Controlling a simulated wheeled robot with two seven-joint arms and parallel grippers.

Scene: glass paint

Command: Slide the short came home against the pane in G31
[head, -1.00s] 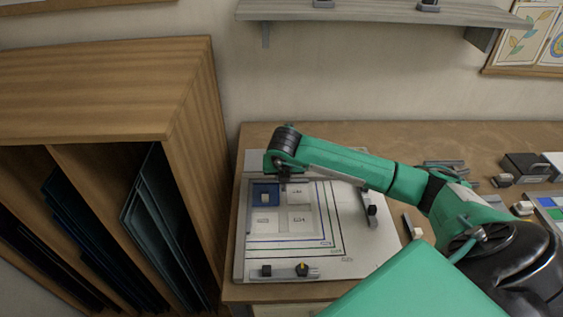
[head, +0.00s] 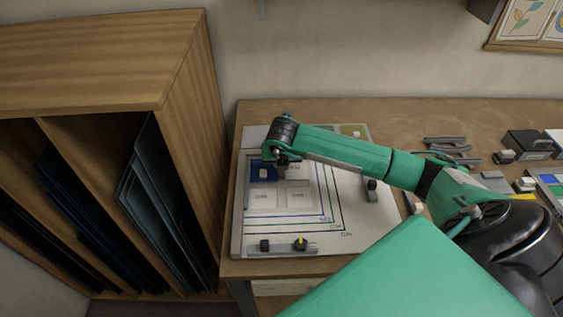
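A white layout board (head: 362,222) lies on the bench with printed cells and coloured outlines. A blue pane (head: 257,165) with a white knob sits in the upper left cell. My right gripper (head: 282,161) points down at the right edge of this pane, below the black wrist of the green arm. Its fingers are small and dark, and I cannot tell whether they are open or hold anything. The short came cannot be made out; it may be hidden at the gripper. The cell labels are too small to read surely. My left gripper is out of view.
A grey bar with two dark knobs (head: 283,249) lies along the board's front, and a grey fence (head: 239,205) along its left. A grey block with a dark knob (head: 371,188) is at the right. A wooden rack (head: 180,110) stands left.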

